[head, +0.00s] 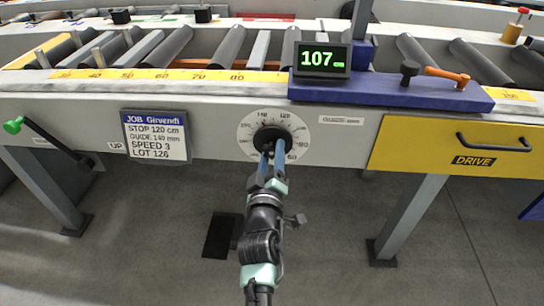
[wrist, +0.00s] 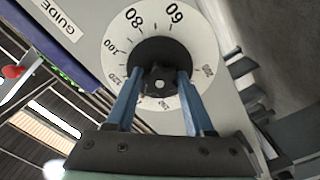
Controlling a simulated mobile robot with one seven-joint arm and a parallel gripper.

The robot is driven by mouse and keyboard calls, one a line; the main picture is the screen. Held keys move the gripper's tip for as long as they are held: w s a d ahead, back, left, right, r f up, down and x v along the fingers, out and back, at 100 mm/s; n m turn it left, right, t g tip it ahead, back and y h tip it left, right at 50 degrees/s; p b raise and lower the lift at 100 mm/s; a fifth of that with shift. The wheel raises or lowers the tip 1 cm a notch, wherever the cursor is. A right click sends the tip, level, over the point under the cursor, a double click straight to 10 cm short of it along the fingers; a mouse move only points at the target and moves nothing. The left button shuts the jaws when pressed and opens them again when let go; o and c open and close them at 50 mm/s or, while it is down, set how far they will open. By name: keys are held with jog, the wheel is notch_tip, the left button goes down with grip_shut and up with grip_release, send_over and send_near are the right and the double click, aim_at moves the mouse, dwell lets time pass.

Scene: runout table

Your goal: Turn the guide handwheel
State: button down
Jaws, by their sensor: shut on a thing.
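The guide handwheel (head: 271,131) is a dark round knob at the centre of a white numbered dial (head: 246,133) on the table's front panel. In the wrist view the handwheel (wrist: 160,53) is black, and the dial (wrist: 120,42) shows 60, 80, 100 and 120 around it. My gripper (head: 271,152) reaches up from below. Its two blue fingers are shut on the handwheel, one on each side, as the wrist view shows (wrist: 158,80). The fingers hide part of the wheel and lower dial. Which number the dial reads is unclear.
A job card (head: 157,136) at left reads GUIDE 140 mm and STOP 120 cm. A display (head: 321,60) reads 107 cm above the blue stop carriage (head: 390,93). A green-knobbed lever (head: 14,125) stands left. A yellow DRIVE panel (head: 420,145) with a handle is right.

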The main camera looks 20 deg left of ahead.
jog(key=shift+m, duration=0.4)
jog(key=shift+c, duration=1.4)
grip_release()
jog(key=p+v, duration=0.5)
jog(key=v, duration=0.8)
jog(key=shift+p, duration=0.35)
jog(key=shift+r, duration=0.1)
